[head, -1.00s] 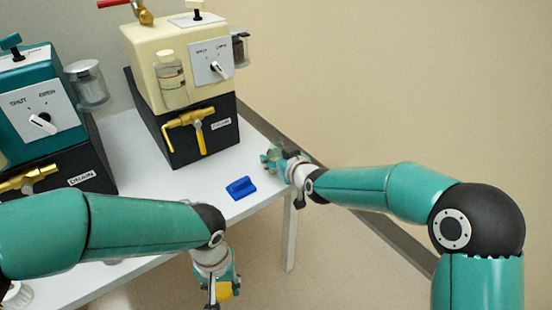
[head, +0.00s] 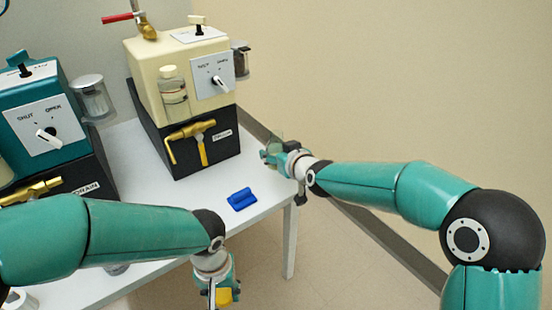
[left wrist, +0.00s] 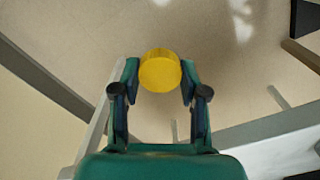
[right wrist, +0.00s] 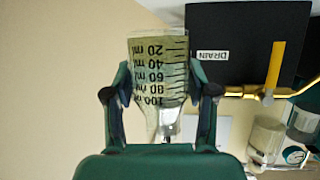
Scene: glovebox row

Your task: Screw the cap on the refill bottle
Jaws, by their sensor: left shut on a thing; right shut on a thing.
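My left gripper (head: 222,288) is shut on a round yellow cap (left wrist: 160,71). The cap also shows in the head view (head: 224,296), low in front of the table edge. My right gripper (head: 273,155) is shut on a clear, graduated bottle (right wrist: 158,65), the refill bottle. Its ml markings read upside down in the right wrist view, and its narrower end is toward the gripper's palm. In the head view the bottle is small and faint near the table's right edge. Cap and bottle are well apart.
A cream unit (head: 180,55) on a black base with a brass tap stands at the back. A teal unit (head: 35,100) stands to its left. A blue block (head: 242,199) lies on the white table (head: 205,195) near its front right edge. Free space lies beyond that edge.

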